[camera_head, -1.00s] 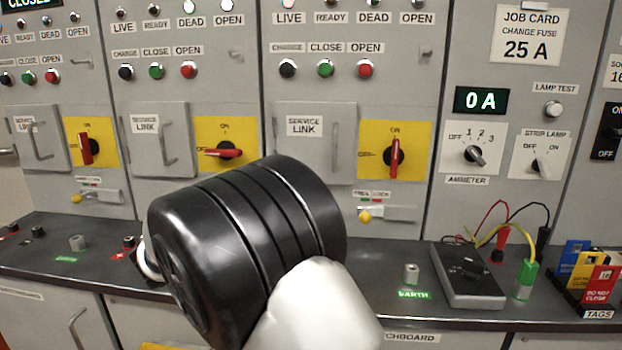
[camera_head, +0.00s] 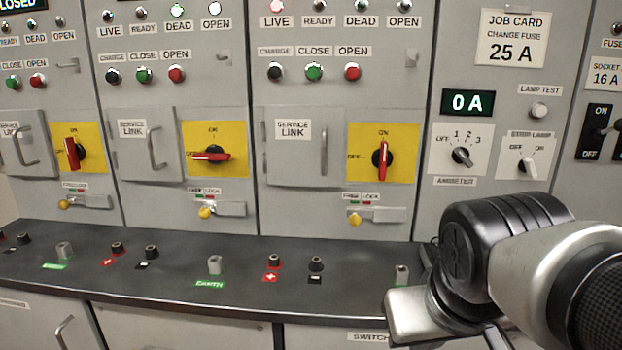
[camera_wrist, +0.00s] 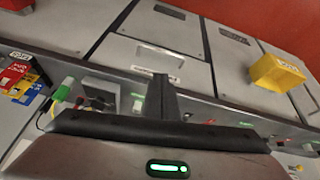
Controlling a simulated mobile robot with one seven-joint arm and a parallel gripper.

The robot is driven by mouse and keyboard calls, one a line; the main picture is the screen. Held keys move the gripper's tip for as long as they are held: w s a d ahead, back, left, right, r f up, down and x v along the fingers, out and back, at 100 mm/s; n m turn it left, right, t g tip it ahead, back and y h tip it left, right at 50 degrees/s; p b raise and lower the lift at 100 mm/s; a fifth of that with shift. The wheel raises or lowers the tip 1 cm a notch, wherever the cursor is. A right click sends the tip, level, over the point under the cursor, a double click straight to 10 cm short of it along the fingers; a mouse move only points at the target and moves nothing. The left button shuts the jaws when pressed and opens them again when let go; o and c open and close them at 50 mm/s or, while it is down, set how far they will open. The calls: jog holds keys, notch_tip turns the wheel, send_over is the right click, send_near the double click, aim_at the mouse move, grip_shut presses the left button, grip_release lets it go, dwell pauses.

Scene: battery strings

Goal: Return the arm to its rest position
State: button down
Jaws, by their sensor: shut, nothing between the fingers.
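My arm (camera_head: 505,235), with black and silver links, reaches in from the right of the head view. It stands in front of the right end of the dark bench and covers what lies there. I cannot make out the fingertips in the head view. In the wrist view my gripper (camera_wrist: 163,92) shows as a dark narrow shape with its fingers together. It is shut and empty, apart from anything it could hold.
The dark bench ledge (camera_head: 150,285) with sockets and green EARTH labels runs below the grey panels. Yellow plates with red handles (camera_head: 383,160) are on the panels. The wrist view shows coloured tags (camera_wrist: 18,78) at left and a yellow box (camera_wrist: 276,73) at right.

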notch_tip(320, 180, up, 26)
jog(key=s+p, duration=0.1)
jog(key=p, duration=2.5)
jog(key=shift+s+a+m+y+p, duration=0.3)
jog(key=shift+s+a+p, duration=0.05)
jog(key=shift+s+a, duration=0.05)
jog(key=shift+r, duration=0.1)
